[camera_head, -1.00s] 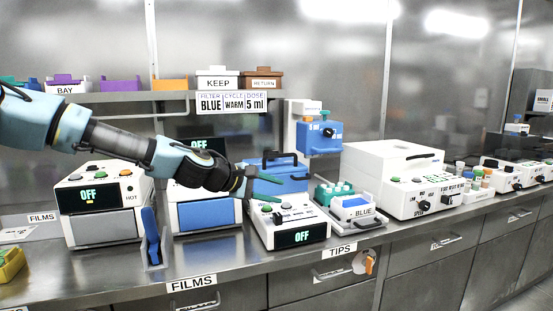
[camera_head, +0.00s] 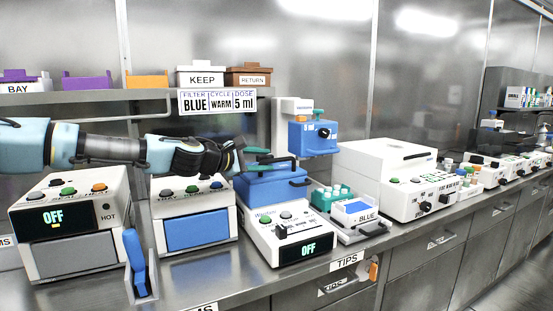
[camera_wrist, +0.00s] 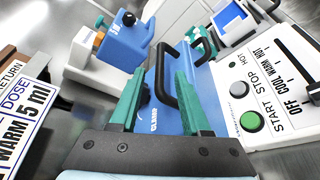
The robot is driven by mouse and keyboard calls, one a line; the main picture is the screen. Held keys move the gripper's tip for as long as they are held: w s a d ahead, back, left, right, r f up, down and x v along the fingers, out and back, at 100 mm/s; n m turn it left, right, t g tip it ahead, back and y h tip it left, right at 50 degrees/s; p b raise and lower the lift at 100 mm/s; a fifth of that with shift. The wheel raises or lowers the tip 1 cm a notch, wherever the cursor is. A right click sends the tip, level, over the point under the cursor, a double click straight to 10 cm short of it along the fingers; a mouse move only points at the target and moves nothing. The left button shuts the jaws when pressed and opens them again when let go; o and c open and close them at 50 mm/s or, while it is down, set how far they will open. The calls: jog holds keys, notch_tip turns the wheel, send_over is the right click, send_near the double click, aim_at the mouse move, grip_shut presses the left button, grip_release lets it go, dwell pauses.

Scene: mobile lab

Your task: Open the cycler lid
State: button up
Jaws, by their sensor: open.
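The cycler (camera_head: 258,232) stands on the bench with a white sloped front panel and a display reading OFF. Its blue lid (camera_head: 262,188) lies shut behind the panel; it also shows in the wrist view (camera_wrist: 208,98), marked CLAMP. A black loop handle (camera_wrist: 168,72) stands up from the lid. My gripper (camera_head: 275,158) is over the lid at the handle. In the wrist view my gripper (camera_wrist: 157,85) has its two teal fingers apart, with the handle between or just beyond their tips. I cannot tell whether they touch it.
A blue-headed dispenser (camera_head: 312,138) stands close behind the cycler on the right. A box with a blue door (camera_head: 196,229) is on the left. A tip rack (camera_head: 358,212) is at the right. A sign (camera_head: 217,101) hangs from the shelf above.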

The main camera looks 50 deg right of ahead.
aim_at(274, 161)
jog(key=p+x, duration=0.1)
jog(key=x, duration=0.5)
grip_shut()
dwell(0.3)
dwell(1.1)
